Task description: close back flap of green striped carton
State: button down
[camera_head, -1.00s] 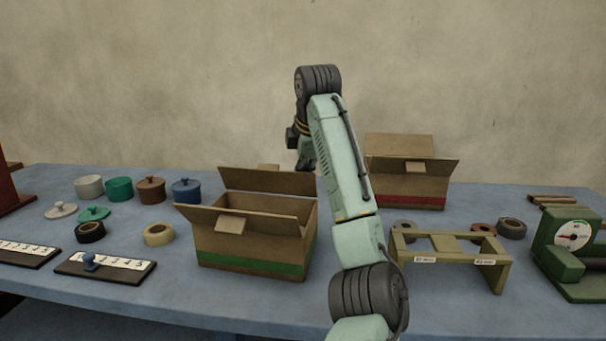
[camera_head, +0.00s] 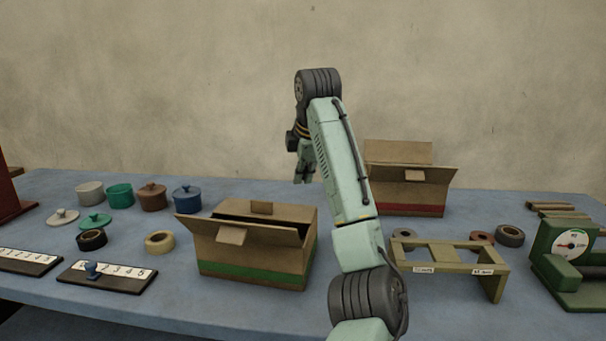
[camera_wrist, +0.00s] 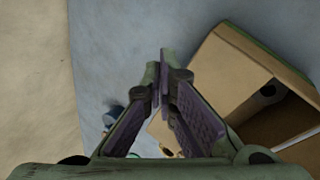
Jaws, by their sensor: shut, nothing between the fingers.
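The green striped carton (camera_head: 250,270) stands at the front middle of the table. Its back flap (camera_head: 285,213), with a small tab, lies low and tipped inward over the top. Its front flap (camera_head: 262,234) leans outward toward me, with a dark gap between the two flaps. My gripper (camera_head: 302,178) is shut and empty, pointing down behind the carton and above its back edge, apart from the flap as far as I can see. In the wrist view the shut fingers (camera_wrist: 164,62) are beside a partly open carton (camera_wrist: 225,70) that seems to be this one.
A red striped carton (camera_head: 410,193) with raised flaps stands behind right of my arm. A wooden stand (camera_head: 450,258) and a green scale (camera_head: 570,250) are at the right. Lidded pots (camera_head: 187,198), tape rolls (camera_head: 160,243) and number boards (camera_head: 120,276) are at the left.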

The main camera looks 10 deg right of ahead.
notch_tip(320, 180, up, 7)
jog(key=p, duration=0.7)
jog(key=shift+r+p, duration=0.2)
jog(key=shift+p, duration=0.1)
